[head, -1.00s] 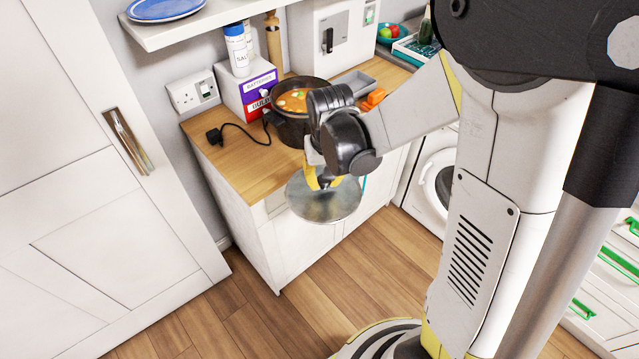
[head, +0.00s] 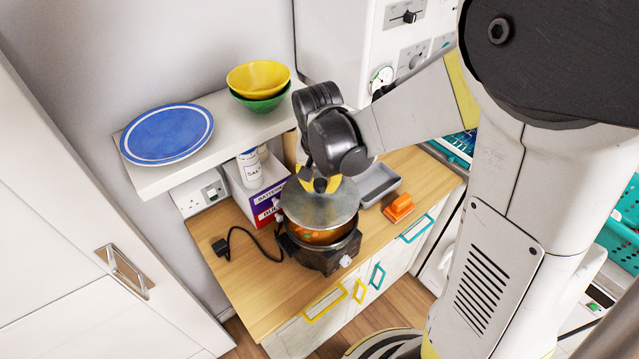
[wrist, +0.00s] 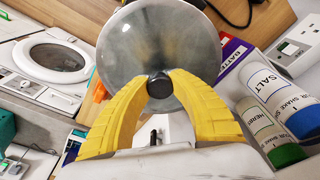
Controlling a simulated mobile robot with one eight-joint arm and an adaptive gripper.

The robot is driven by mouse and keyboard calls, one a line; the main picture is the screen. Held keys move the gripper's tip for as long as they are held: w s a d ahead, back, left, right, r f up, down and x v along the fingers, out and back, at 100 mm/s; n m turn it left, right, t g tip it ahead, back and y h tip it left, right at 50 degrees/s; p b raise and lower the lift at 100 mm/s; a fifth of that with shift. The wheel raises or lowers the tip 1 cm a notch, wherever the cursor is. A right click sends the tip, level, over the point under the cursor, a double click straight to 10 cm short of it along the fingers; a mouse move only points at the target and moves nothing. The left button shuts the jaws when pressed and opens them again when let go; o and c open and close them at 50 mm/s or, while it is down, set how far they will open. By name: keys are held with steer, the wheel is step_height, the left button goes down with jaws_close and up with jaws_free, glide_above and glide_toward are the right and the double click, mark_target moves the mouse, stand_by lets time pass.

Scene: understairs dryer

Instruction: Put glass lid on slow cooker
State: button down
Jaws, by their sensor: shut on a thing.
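My gripper (head: 320,186) has its yellow fingers shut on the dark knob (wrist: 159,86) of the round glass lid (head: 325,210). The lid also fills the upper middle of the wrist view (wrist: 150,38). The black slow cooker (head: 318,258) stands on the wooden counter with orange soup (head: 318,237) in it. The lid is over the back part of the cooker and appears raised above it. The soup shows past the lid's front edge. The cooker's back rim is hidden by the lid.
A shelf (head: 155,183) with a blue plate (head: 167,134) and bowls (head: 258,80) is at the back left. A purple box (head: 262,204) and salt shaker (head: 250,168) stand left of the lid. A grey tray (head: 378,184) and orange item (head: 399,206) lie right.

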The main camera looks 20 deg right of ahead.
steer(key=shift+s+f+b, duration=0.25)
steer(key=shift+f+b, duration=0.45)
steer(key=shift+f, duration=0.15)
step_height(320, 180, down, 4)
steer(key=b, duration=0.3)
steer(key=shift+w+f+b, duration=0.1)
steer(key=shift+f+b, duration=0.15)
steer(key=shift+b, duration=0.05)
steer(key=shift+f+b, duration=0.2)
steer(key=shift+b, duration=0.35)
stand_by(1.4)
stand_by(0.3)
steer(key=c, duration=0.6)
jaws_free()
steer(key=shift+r, duration=0.1)
